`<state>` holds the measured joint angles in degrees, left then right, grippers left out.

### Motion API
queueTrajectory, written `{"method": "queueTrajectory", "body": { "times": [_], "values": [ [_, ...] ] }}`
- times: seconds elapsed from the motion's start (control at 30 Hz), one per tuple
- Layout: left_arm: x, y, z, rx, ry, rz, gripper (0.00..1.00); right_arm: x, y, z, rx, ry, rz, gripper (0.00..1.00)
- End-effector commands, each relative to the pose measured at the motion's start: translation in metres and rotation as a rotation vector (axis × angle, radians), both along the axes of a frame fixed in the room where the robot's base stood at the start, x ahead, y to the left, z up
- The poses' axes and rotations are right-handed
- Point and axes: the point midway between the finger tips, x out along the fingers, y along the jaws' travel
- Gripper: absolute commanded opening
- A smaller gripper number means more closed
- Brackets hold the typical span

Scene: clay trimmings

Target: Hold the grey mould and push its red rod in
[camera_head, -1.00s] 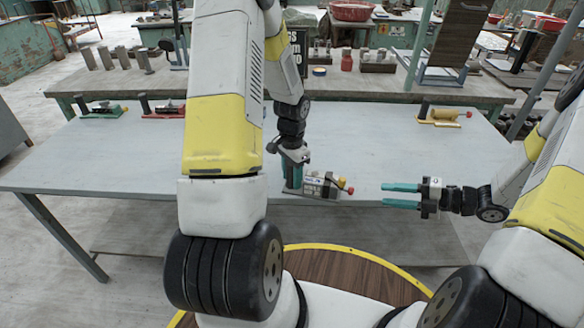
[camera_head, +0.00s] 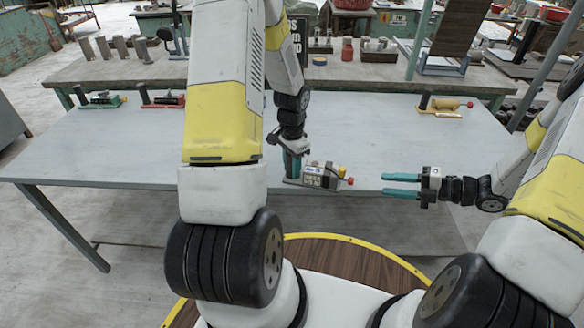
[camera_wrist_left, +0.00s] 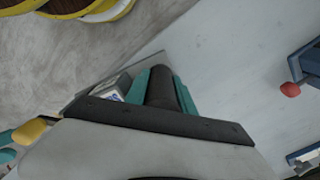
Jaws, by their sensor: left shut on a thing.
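My left gripper (camera_head: 292,168) points down and is shut on the mould's upright dark handle. In the left wrist view this handle (camera_wrist_left: 162,88) sits between the teal fingers, and the mould's body is mostly hidden. My right gripper (camera_head: 402,185) lies level to the right of the red end. Its two teal fingers are apart, with nothing between them, and do not touch the rod.
A green mould (camera_head: 100,102) and a red mould (camera_head: 163,101) stand at the table's back left. A yellow mould (camera_head: 445,106) stands at the back right. A blue object with a red tip (camera_wrist_left: 290,89) shows in the left wrist view. The table (camera_head: 400,140) is clear between.

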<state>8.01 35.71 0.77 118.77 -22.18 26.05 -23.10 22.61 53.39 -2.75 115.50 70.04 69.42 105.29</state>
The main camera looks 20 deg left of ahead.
Motion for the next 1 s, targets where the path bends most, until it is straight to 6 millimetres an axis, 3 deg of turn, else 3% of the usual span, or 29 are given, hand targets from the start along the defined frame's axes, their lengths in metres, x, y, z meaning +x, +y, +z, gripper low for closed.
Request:
{"method": "queueTrajectory", "body": {
  "times": [0.93,1.0],
  "values": [
    [0.0007,-0.0001,0.0006,0.0,-0.002,0.0,0.0,0.0,0.0,0.0,0.0,0.0,0.0,0.36],
    [0.0007,-0.0001,0.0006,0.0,-0.002,0.0,0.0,0.0,0.0,0.0,0.0,0.0,0.0,0.27]
  ]
}}
